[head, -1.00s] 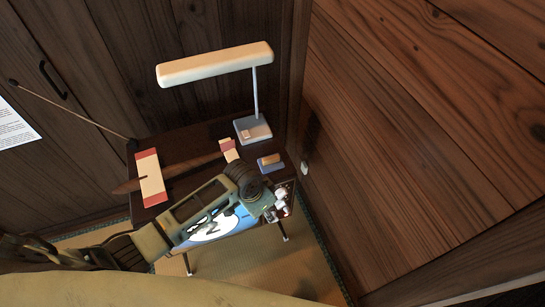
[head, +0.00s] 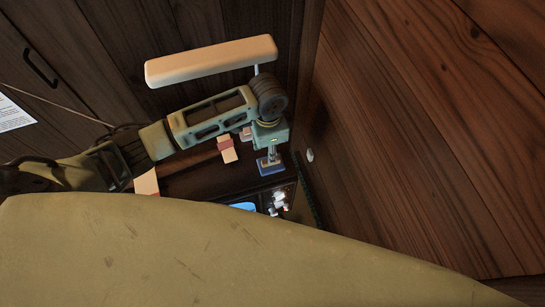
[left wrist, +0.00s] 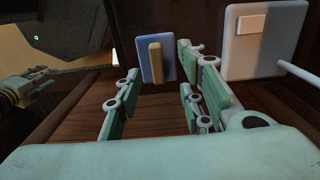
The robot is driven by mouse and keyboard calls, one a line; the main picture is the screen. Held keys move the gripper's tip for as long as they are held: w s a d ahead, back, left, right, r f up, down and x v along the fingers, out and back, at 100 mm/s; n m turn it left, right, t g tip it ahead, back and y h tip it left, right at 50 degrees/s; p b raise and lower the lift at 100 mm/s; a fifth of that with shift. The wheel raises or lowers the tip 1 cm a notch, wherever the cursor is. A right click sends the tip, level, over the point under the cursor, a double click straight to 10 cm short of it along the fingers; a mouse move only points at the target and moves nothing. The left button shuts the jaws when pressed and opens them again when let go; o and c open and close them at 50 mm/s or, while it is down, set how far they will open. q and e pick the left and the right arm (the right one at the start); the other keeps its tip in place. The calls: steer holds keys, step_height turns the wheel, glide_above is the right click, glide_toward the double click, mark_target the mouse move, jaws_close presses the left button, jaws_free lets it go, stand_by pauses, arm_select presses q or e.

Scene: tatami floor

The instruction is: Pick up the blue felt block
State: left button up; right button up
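The blue felt block (head: 270,169) has a tan strip on top and lies on the dark desk. It also shows in the left wrist view (left wrist: 168,67), flat on the wood. My left gripper (head: 270,150) is above the block in the head view, pointing down at it. In the left wrist view its fingers (left wrist: 160,95) are apart and empty, with the block beyond them, nearer the right finger.
The lamp's base (left wrist: 262,55) stands close to the block, and its long white shade (head: 210,60) hangs over the desk. A wooden wall (head: 420,130) rises at the right.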

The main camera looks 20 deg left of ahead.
arm_select(q)
steer(key=f, duration=0.1)
steer(key=f+p, duration=0.1)
steer(key=f, duration=0.1)
steer(key=shift+s+d+f, duration=0.15)
steer(key=shift+s+d, duration=0.05)
steer(key=shift+d, duration=0.15)
steer(key=shift+w+f, duration=0.15)
steer(key=shift+f, duration=0.95)
steer(key=c, duration=0.4)
jaws_close()
arm_select(e)
steer(key=shift+s+d+r+g, duration=0.15)
steer(key=shift+s+r, duration=0.05)
steer(key=shift+s, duration=0.65)
steer(key=shift+s+d+r+g, duration=0.1)
steer(key=shift+s+r+g, duration=0.1)
steer(key=shift+s, duration=0.65)
